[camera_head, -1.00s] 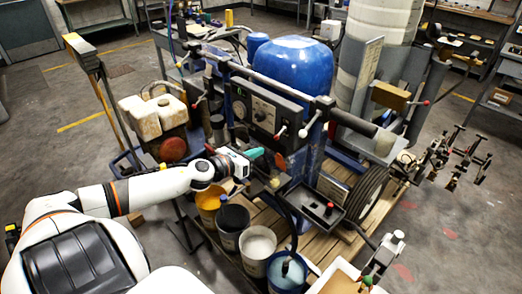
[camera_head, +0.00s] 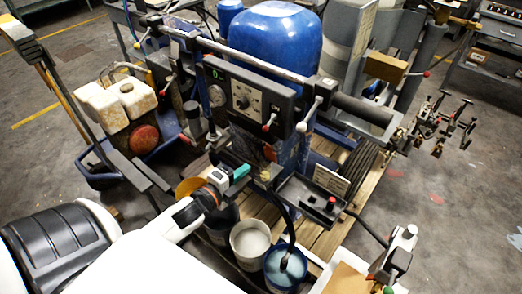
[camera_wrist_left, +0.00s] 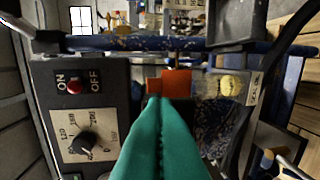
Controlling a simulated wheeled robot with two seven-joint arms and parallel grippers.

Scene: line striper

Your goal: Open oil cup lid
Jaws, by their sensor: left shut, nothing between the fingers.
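My left gripper (camera_head: 242,172) has teal fingers pressed together, just below the black control panel (camera_head: 245,98) of the line striper. In the left wrist view the fingertips (camera_wrist_left: 158,100) are at the lower edge of an orange-red block (camera_wrist_left: 177,83); whether they touch it is unclear. Beside it to the right is a clear cup-like part with a pale yellow round top (camera_wrist_left: 231,86) and a small label, perhaps the oil cup; which piece is the lid is not clear. The fingers hide part of the area below the block. My right gripper is not in view.
The panel's ON/OFF switch (camera_wrist_left: 74,87) and dial (camera_wrist_left: 84,143) are close left of the fingers in the wrist view. A black tray (camera_head: 310,198), a white bucket (camera_head: 250,240) and a blue bucket (camera_head: 286,268) crowd the area below and right of the gripper.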

